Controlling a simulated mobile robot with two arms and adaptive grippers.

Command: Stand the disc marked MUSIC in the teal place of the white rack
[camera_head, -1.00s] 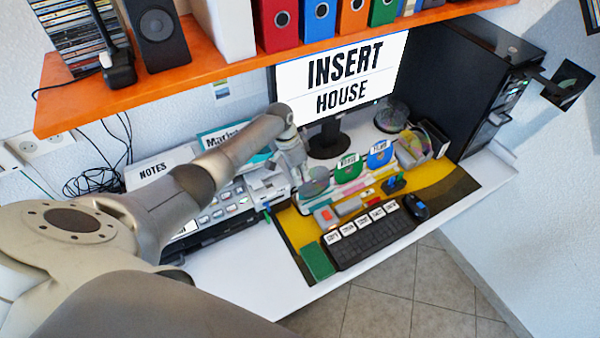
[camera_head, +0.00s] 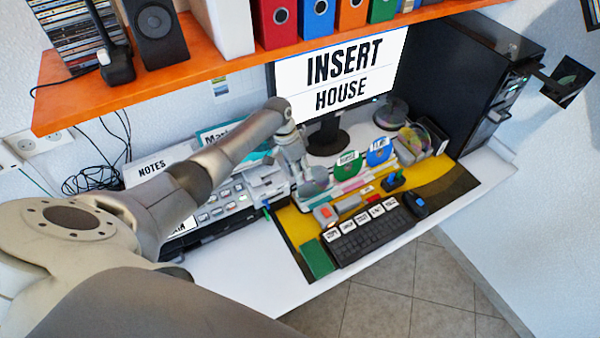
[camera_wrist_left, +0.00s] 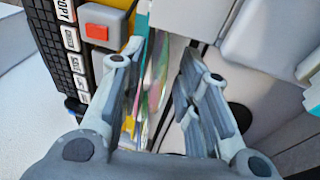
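My left gripper (camera_head: 304,178) is low over the desk, left of the monitor stand. In the wrist view its two fingers (camera_wrist_left: 165,105) stand apart. A shiny rainbow disc (camera_wrist_left: 157,75) shows almost edge-on between them, nearer the left finger; a gap shows towards the right finger. A grey round shape (camera_head: 315,181) shows at the gripper in the head view; I cannot read any mark on it. A low rack-like row with pink and teal strips (camera_head: 350,184) lies just right of the gripper. Its places are too small to tell apart. My right gripper is out of view.
Green (camera_head: 350,160) and blue (camera_head: 379,151) labelled pieces stand behind the row. A keyboard (camera_head: 370,235) and mouse (camera_head: 415,204) lie in front. The monitor (camera_head: 342,75) reads INSERT HOUSE. An orange shelf (camera_head: 235,75) hangs above. The white desk front (camera_head: 235,275) is clear.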

